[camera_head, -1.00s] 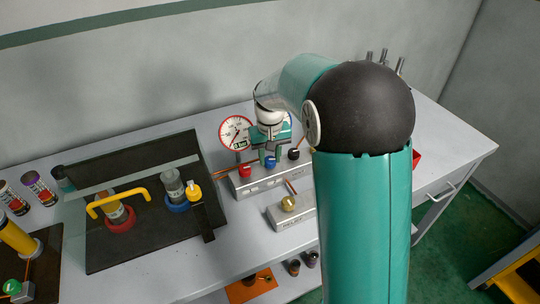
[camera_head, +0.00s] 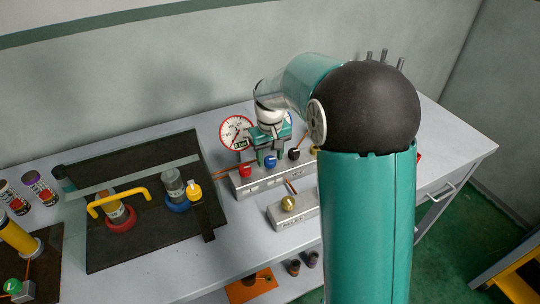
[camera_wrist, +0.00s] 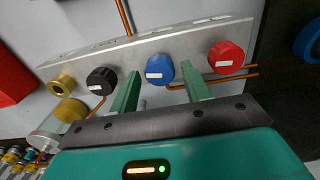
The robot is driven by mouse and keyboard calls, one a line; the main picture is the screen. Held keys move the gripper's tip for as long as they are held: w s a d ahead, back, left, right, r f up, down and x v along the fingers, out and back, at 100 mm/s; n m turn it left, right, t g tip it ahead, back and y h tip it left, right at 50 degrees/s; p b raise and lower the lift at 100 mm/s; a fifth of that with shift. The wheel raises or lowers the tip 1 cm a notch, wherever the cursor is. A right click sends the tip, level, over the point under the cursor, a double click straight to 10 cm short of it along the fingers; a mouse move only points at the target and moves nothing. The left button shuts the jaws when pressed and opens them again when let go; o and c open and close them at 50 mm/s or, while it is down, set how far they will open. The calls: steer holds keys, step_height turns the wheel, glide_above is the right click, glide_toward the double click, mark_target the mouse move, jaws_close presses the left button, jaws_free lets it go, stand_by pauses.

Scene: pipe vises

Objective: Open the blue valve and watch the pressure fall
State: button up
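The blue valve is a round blue knob with a white label (camera_wrist: 160,70) on a grey manifold block (camera_wrist: 195,32). It also shows small under my gripper in the head view (camera_head: 270,160). My gripper (camera_wrist: 161,72) is open, with one green finger on each side of the blue knob. I cannot tell whether the fingers touch it. The pressure gauge (camera_head: 236,130) is a white dial with a red rim behind the block; its needle and display are too small to read surely.
A red knob (camera_wrist: 225,57) and a black knob (camera_wrist: 102,80) flank the blue one. A brass knob (camera_wrist: 61,84) is farther left in the wrist view. A copper pipe (camera_wrist: 236,75) runs close to the right finger. A black tray (camera_head: 150,235) lies left on the bench.

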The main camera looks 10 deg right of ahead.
mark_target(270, 159)
steer(key=shift+o, duration=0.3)
steer(key=shift+w+f, duration=0.1)
step_height(270, 159, up, 14)
stand_by(0.4)
steer(key=shift+f, duration=0.1)
